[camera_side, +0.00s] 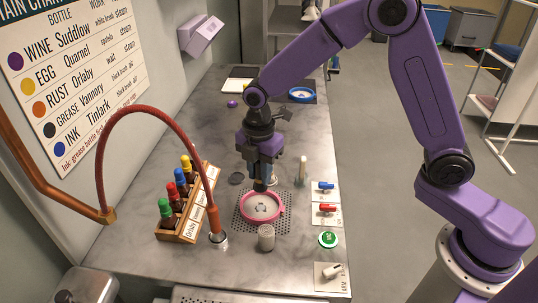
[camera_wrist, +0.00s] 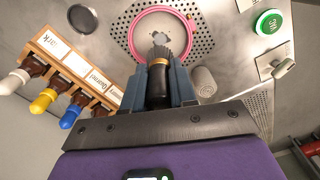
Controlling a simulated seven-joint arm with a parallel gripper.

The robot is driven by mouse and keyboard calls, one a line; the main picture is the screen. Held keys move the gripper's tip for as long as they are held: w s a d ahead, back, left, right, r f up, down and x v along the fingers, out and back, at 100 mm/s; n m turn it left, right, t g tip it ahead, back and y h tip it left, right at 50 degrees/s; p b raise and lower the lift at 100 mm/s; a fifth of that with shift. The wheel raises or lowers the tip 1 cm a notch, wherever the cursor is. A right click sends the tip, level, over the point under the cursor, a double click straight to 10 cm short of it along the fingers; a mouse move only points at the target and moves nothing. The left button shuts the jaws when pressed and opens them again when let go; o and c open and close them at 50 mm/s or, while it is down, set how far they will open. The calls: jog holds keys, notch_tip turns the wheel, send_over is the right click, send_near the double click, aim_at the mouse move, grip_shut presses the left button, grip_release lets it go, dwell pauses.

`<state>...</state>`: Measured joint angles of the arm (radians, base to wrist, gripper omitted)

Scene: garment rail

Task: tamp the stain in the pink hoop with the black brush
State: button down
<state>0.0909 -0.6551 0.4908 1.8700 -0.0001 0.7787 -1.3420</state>
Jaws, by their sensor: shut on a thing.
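The pink hoop (camera_side: 280,213) lies on a perforated plate, around pale cloth with a small grey-blue stain (camera_side: 261,208). The hoop (camera_wrist: 133,40) and the stain (camera_wrist: 160,38) also show at the top of the wrist view. My gripper (camera_side: 263,178) is above the hoop's far side, shut on the black brush (camera_wrist: 157,85), which has a gold band. The brush points down, with its dark bristles (camera_wrist: 160,53) close to the stain in the wrist view. In the side view its tip is near the hoop's far rim. I cannot tell whether it touches the cloth.
A wooden rack (camera_side: 190,232) of capped bottles and a red hose nozzle (camera_side: 213,218) stand left of the hoop. A grey cylinder (camera_side: 266,238) stands just in front. Blue and red levers and a green button (camera_side: 328,240) are at right. A blue hoop (camera_side: 302,95) lies far back.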

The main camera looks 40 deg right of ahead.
aim_at(260, 189)
jog(key=shift+f, duration=2.9)
jog(key=shift+f, duration=0.8)
jog(key=shift+r, duration=0.1)
jog(key=shift+r, duration=0.8)
jog(key=shift+f, duration=0.15)
jog(key=shift+f, duration=0.75)
